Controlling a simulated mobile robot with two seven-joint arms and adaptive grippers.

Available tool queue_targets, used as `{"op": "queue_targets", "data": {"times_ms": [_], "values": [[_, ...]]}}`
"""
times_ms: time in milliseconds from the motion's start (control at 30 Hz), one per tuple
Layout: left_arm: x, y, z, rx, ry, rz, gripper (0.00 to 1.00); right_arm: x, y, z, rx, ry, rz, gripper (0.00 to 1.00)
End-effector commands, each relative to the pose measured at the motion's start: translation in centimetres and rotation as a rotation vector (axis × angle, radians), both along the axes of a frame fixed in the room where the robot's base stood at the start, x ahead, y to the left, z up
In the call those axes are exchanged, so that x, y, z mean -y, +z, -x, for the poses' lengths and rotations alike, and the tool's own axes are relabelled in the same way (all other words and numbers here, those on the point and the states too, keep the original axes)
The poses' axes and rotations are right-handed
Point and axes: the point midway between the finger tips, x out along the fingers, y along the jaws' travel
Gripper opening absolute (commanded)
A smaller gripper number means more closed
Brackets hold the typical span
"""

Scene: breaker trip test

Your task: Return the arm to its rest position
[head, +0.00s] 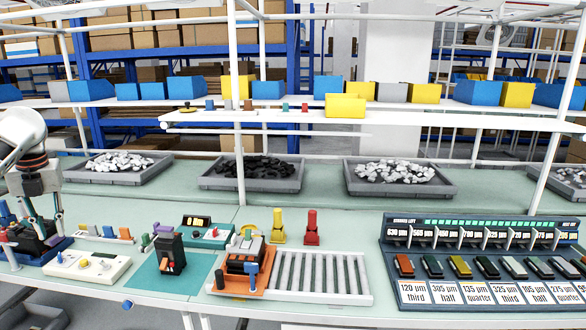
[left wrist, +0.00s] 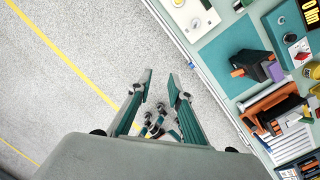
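My left gripper (head: 46,222) hangs at the left end of the bench in the head view, with its fingers pointing down. In the left wrist view its two fingers (left wrist: 162,82) are apart with nothing between the tips, and the grey floor shows past them. A black breaker (head: 170,254) with an orange part stands on a teal mat (head: 142,280), right of the gripper. The breaker also shows in the left wrist view (left wrist: 252,65), well apart from the fingers. My right gripper is in neither view.
A blue rack (head: 52,250) stands close to the gripper in the head view. A white switch box (head: 88,266), an orange-based device (head: 240,282), a slatted tray (head: 320,276) and a labelled breaker panel (head: 480,235) spread rightwards. White frame posts (head: 238,150) rise from the bench.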

Motion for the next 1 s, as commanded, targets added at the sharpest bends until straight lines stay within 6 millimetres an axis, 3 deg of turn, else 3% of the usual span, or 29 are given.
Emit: {"op": "queue_targets", "data": {"times_ms": [33, 133, 367, 567, 733, 1000], "values": [[-1.9, 0.2, 1.1, 0.0, 0.032, -0.004, 0.19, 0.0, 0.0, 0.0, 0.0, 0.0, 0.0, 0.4], [-4.8, 0.4, 3.1, 0.001, 0.083, -0.01, 0.19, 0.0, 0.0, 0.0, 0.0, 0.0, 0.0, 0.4], [-3.9, -5.7, 2.2, 0.027, 0.236, -0.039, 0.19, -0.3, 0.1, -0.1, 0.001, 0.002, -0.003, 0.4], [-3.2, -12.3, 1.9, 0.086, 0.406, -0.072, 0.19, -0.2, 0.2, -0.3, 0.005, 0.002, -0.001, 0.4], [-2.4, -19.4, 2.2, 0.181, 0.579, -0.095, 0.19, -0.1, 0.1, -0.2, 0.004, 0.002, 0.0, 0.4], [-0.8, -29.5, 4.4, 0.377, 0.811, -0.071, 0.19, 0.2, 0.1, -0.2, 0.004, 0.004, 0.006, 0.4]]}}
